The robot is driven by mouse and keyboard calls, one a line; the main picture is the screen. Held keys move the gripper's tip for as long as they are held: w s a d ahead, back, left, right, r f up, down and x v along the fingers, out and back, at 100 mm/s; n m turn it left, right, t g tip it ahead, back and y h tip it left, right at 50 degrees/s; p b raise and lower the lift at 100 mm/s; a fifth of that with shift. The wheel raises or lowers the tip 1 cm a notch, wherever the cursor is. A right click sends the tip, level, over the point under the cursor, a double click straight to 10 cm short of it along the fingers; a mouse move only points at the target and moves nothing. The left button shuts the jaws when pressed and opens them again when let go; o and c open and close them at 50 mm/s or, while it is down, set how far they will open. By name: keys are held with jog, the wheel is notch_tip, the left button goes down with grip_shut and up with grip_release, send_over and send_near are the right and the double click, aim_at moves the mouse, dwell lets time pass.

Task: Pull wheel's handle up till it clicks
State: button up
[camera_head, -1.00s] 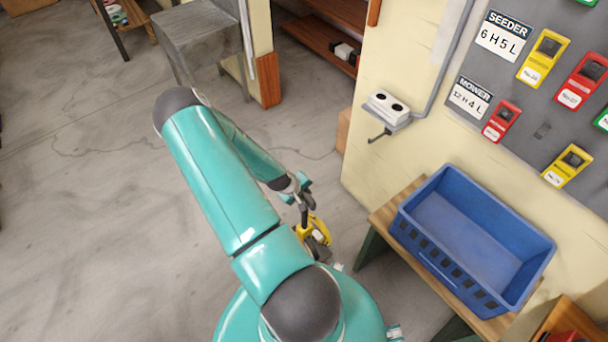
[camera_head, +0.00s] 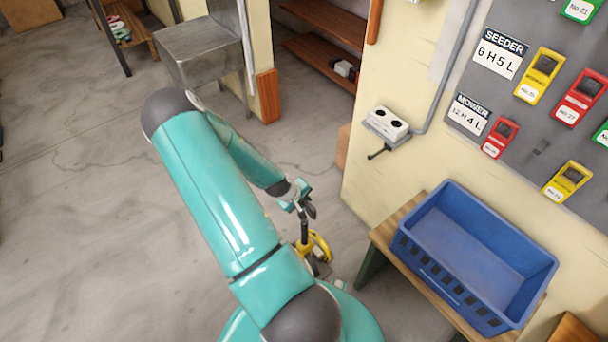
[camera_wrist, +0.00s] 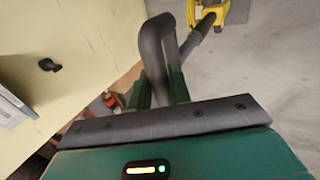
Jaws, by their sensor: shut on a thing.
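The measuring wheel is a small yellow wheel (camera_head: 319,246) standing low beside my body, with a dark upright handle (camera_head: 304,228). My gripper (camera_head: 306,203) is at the top of this handle. In the wrist view, my gripper (camera_wrist: 160,82) has its green fingers closed on the bent dark grip of the handle (camera_wrist: 158,45). The shaft runs from the grip toward the yellow part of the wheel (camera_wrist: 208,12) at the top edge. My arm and body hide part of the wheel's base. I cannot tell whether the handle is locked.
A blue crate (camera_head: 409,246) sits on a wooden bench (camera_head: 384,232) to the right. A wall socket box (camera_head: 388,122) and a tag board (camera_head: 540,146) are on the cream wall. The grey floor (camera_head: 80,200) on the left is clear.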

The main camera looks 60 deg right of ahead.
notch_tip(320, 180, up, 14)
jog(key=shift+f, duration=0.15)
jog(key=o, duration=0.9)
jog(key=shift+f, duration=0.1)
dwell(1.1)
jog(key=shift+o, duration=0.2)
dwell(0.4)
jog(key=v, duration=0.9)
dwell(0.3)
dwell(0.4)
